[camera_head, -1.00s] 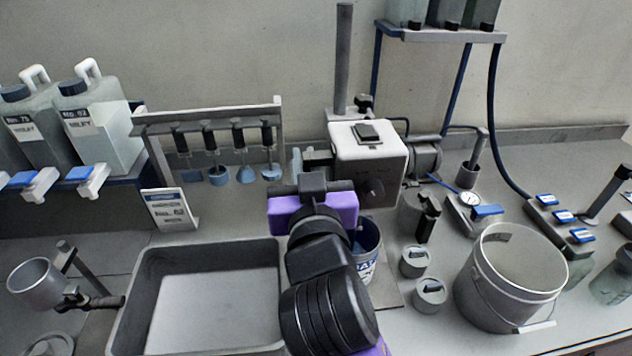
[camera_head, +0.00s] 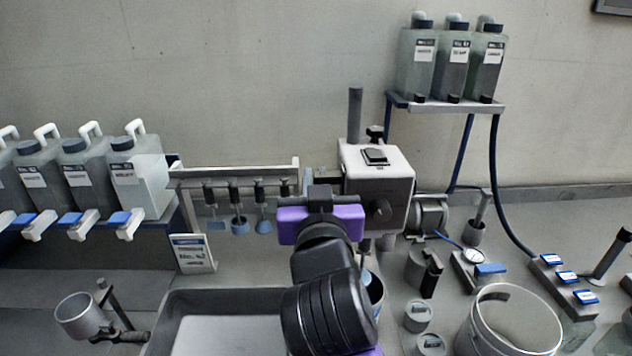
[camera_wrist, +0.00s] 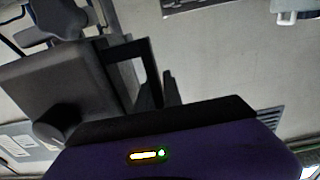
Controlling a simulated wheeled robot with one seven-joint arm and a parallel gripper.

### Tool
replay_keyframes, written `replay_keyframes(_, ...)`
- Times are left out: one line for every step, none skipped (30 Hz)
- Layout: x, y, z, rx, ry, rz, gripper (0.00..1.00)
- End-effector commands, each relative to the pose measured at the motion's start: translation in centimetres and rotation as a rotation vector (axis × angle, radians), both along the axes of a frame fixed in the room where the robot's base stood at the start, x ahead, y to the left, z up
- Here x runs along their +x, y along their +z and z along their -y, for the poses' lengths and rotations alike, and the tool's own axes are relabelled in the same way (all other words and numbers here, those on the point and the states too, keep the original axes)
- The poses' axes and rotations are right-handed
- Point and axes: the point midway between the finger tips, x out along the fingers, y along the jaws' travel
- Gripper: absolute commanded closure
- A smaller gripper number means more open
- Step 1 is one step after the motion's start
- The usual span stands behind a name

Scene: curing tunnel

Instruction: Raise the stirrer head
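The stirrer head (camera_head: 362,188) is a pale box with a dark knob and a dark switch on top. It sits near the top of its grey column (camera_head: 355,112). Its shaft (camera_head: 367,252) hangs down to a blue-tipped end over the pot (camera_head: 376,295), which my arm partly hides. My purple and black gripper (camera_head: 320,192) is at the head's left front side, fingers close together on its left-hand part; the exact contact is hidden. In the wrist view the head (camera_wrist: 60,80) fills the left, close beside my fingers (camera_wrist: 160,82).
A rack (camera_head: 235,174) with hanging stirrers stands left of the head, with bottles (camera_head: 140,180) further left. A tray (camera_head: 225,296) lies in front. A motor (camera_head: 428,215), small pots and a large bucket (camera_head: 510,320) stand right. Wall space above the head is free.

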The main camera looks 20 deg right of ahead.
Motion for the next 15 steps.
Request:
replay_keyframes(-0.06, 0.54, -0.06, 0.001, 0.002, 0.009, 0.79)
replay_keyframes(-0.05, 0.52, -0.05, 0.001, 0.001, 0.009, 0.73)
replay_keyframes(-0.06, 0.48, -0.03, 0.001, 0.001, 0.009, 0.69)
replay_keyframes(-0.05, 0.46, 0.00, 0.001, 0.000, 0.008, 0.69)
replay_keyframes(-0.06, 0.43, 0.02, 0.001, 0.000, 0.008, 0.69)
replay_keyframes(-0.05, 0.40, 0.04, 0.001, -0.001, 0.007, 0.69)
replay_keyframes(-0.04, 0.37, 0.05, 0.001, -0.001, 0.007, 0.69)
replay_keyframes(-0.05, 0.35, 0.06, 0.002, -0.001, 0.006, 0.69)
replay_keyframes(-0.04, 0.32, 0.07, 0.001, -0.001, 0.005, 0.69)
replay_keyframes(-0.04, 0.29, 0.07, 0.001, -0.001, 0.004, 0.69)
replay_keyframes(-0.04, 0.27, 0.08, 0.001, -0.002, 0.003, 0.69)
replay_keyframes(-0.04, 0.24, 0.08, 0.001, -0.002, 0.003, 0.69)
replay_keyframes(-0.03, 0.21, 0.07, 0.001, -0.002, 0.002, 0.69)
replay_keyframes(-0.03, 0.19, 0.07, 0.001, -0.002, 0.002, 0.69)
replay_keyframes(-0.03, 0.17, 0.07, 0.002, -0.002, 0.001, 0.69)
